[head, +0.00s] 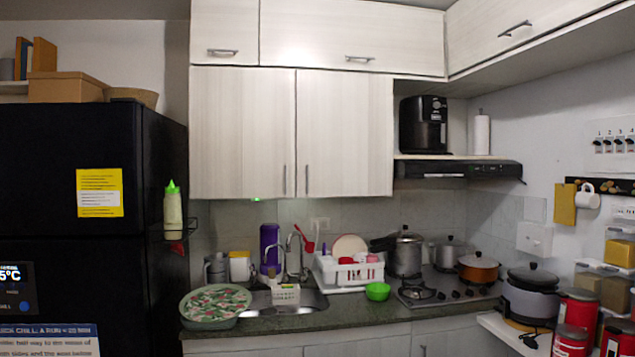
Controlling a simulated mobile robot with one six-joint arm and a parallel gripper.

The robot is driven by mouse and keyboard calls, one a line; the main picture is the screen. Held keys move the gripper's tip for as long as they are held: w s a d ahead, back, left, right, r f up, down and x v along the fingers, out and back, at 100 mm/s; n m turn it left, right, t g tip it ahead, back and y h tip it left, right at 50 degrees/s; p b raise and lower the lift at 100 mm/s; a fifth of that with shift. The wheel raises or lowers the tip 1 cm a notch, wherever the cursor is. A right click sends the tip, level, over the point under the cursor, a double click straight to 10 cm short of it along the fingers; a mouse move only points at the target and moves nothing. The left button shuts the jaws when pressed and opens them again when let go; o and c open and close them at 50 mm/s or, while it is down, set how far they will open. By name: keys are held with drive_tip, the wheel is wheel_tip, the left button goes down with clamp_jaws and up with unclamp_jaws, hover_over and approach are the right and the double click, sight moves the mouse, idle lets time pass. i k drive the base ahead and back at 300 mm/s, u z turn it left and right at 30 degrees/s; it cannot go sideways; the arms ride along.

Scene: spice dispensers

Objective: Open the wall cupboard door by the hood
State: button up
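The wall cupboard has two pale wood-grain doors side by side above the sink. The right door (345,130) is the one beside the hood (440,169); it looks shut, with a vertical bar handle (307,180) low near its left edge. The left door (240,130) is also shut, with its own vertical handle (285,180) close to the seam. The black hood is under a shelf just right of the cupboard. My gripper is not in view.
A black fridge (85,230) fills the left side. Below the cupboard, the counter (345,310) holds a white dish rack (345,272), a sink and a green bowl (377,291). Pots stand on the hob at right. Upper cabinets run above. The space directly before the doors looks clear.

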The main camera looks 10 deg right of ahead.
sight(344, 120)
drive_tip(key=u, duration=0.65)
drive_tip(key=i, duration=1.3)
